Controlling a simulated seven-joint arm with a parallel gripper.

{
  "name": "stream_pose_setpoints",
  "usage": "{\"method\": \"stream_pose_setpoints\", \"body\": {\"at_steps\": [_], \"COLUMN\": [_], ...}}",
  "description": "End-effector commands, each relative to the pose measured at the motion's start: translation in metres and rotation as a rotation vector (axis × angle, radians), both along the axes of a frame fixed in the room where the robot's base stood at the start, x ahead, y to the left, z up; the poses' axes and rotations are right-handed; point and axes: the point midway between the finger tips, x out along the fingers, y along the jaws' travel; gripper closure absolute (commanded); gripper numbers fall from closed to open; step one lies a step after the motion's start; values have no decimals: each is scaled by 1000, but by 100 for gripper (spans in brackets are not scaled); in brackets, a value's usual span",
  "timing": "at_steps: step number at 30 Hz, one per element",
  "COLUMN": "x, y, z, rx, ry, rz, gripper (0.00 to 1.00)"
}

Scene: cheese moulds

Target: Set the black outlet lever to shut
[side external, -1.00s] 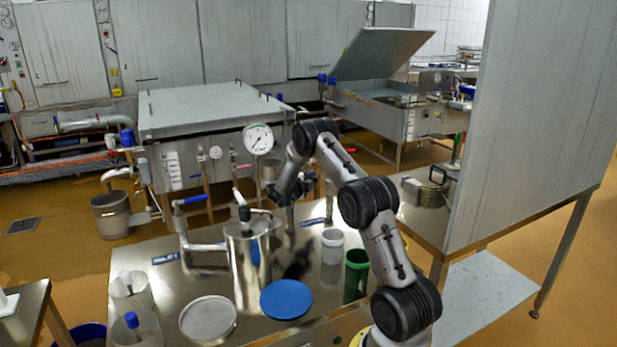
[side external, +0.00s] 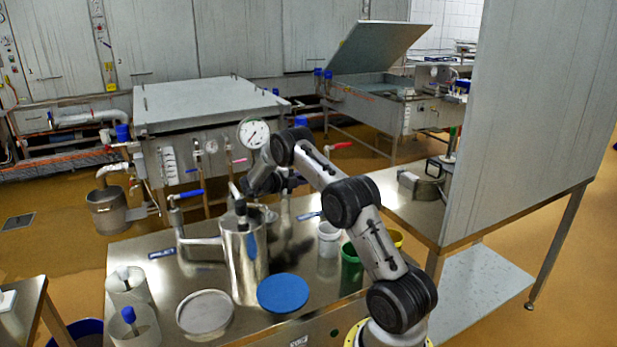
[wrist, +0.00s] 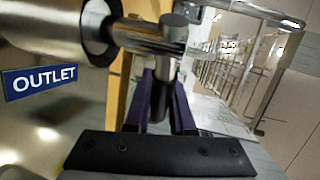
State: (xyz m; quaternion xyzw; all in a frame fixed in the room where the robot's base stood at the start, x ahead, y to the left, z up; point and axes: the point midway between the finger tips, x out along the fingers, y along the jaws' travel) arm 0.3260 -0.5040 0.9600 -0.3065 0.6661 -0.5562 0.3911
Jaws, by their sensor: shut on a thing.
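The black outlet lever (wrist: 160,98) shows in the wrist view as a dark bar running from a steel fitting (wrist: 150,38) down between my fingers. My gripper (wrist: 164,85) is shut on it, with a dark purple finger on each side. A blue sign reading OUTLET (wrist: 42,80) is left of the lever, below a large steel pipe end (wrist: 60,30). In the side external view the gripper end is behind the steel vessel (side external: 243,262), and I cannot make out the lever or its exact angle.
A blue-handled lever (side external: 188,194) and a red-handled lever (side external: 338,147) stand at the left and right. A blue disc (side external: 283,293), a grey disc (side external: 205,312), a white cup (side external: 328,238) and a green cup (side external: 351,270) are on the steel table. A tall grey panel (side external: 530,120) stands at the right.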

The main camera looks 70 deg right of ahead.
Motion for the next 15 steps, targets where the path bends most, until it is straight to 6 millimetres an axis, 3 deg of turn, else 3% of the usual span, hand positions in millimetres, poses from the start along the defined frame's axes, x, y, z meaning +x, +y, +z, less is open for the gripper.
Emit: {"method": "stream_pose_setpoints", "body": {"at_steps": [7, 8, 9, 12, 15], "x": [0, 0, 0, 0, 0], "y": [0, 0, 0, 0, 0], "z": [0, 0, 0, 0, 0], "rx": [0, 0, 0, 0, 0], "ry": [0, 0, 0, 0, 0], "rz": [2, 2, 2, 2, 2], "gripper": [100, 76, 69, 51, 48]}}
